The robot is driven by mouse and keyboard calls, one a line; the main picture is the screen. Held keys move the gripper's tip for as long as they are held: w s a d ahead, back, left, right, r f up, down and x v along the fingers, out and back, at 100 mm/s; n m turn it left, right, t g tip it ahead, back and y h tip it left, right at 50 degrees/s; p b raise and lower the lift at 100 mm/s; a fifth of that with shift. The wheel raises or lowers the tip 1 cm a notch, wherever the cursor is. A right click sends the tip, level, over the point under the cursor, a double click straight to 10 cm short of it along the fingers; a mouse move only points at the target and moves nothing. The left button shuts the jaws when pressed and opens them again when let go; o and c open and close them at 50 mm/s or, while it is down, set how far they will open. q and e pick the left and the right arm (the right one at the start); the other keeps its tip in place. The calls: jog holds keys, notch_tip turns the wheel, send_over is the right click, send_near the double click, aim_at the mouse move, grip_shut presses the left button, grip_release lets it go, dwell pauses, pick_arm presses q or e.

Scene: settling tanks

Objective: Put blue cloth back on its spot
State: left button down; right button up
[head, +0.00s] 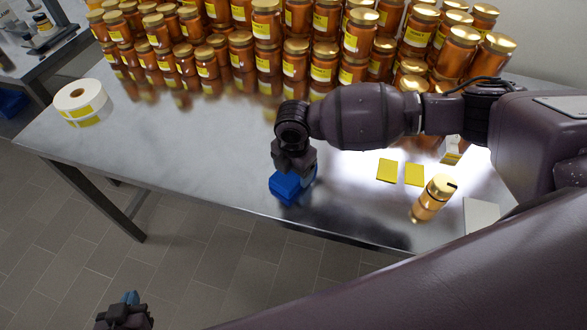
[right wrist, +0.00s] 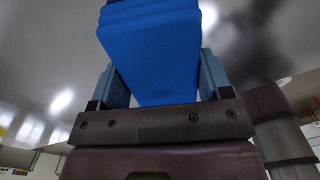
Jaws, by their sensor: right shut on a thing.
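The blue cloth (head: 285,188) is a folded bright blue block near the front edge of the metal table (head: 215,150). My right gripper (head: 306,176) points down from above and is shut on it. In the right wrist view the cloth (right wrist: 155,50) sits between both fingers of the right gripper (right wrist: 160,88). I cannot tell whether the cloth touches the tabletop or is just above it. My left gripper (head: 128,298) is low at the bottom left, over the floor and away from the table. Its jaw opening cannot be made out. No marked cloth spot is discernible.
Many amber jars (head: 265,55) with gold lids fill the back of the table. A roll of yellow labels (head: 80,97) stands at the left end. Two yellow labels (head: 387,171) and a single jar (head: 430,200) are to the right. The table's left middle is clear.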

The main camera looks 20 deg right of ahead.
pick_arm(q)
jog(key=shift+s+f, duration=0.15)
jog(key=shift+s, duration=0.15)
pick_arm(e)
jog(key=shift+f, duration=0.1)
jog(key=o, duration=1)
jog(key=shift+c, duration=0.2)
pick_arm(q)
jog(key=shift+w, duration=0.1)
pick_arm(e)
jog(key=shift+r, duration=0.25)
pick_arm(q)
jog(key=shift+r+p, duration=0.3)
jog(key=shift+r, duration=0.1)
pick_arm(e)
notch_tip(320, 180, up, 12)
jog(key=shift+f, duration=0.15)
